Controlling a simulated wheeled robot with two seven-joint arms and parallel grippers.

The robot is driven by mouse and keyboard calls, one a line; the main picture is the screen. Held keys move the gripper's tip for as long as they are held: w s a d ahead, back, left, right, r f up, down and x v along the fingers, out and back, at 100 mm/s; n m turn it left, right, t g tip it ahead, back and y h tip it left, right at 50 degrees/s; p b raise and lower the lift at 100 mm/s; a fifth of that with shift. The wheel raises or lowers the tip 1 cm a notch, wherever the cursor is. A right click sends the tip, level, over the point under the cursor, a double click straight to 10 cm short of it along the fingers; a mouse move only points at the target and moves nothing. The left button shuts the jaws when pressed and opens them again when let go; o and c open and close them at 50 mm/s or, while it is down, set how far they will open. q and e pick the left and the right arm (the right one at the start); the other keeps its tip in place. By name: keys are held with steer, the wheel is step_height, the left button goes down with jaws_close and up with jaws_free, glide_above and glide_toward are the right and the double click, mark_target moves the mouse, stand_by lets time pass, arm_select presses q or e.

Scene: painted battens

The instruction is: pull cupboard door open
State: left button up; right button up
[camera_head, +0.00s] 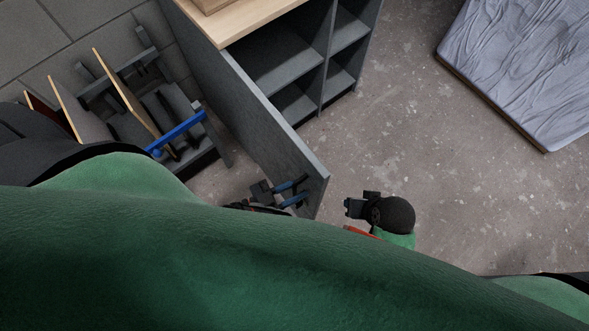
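The grey cupboard (235,100) has a pale wooden top and open shelves. Its door (290,160) stands swung out from the left side of the opening, its free end toward the lower middle. My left gripper (297,191) is beside the outer face of the door, close to its free end. Its two blue fingers are apart and seem to have nothing between them. I cannot tell whether they touch the door, and no handle shows. The rest of that gripper is hidden behind my green arm cover.
A dark rack (185,105) with upright boards and a blue bar stands left of the cupboard. A mattress with a grey sheet (525,70) lies at the upper right. The concrete floor (440,150) between is clear. A block wall is behind.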

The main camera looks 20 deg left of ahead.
arm_select(q)
steer(key=shift+s, duration=0.1)
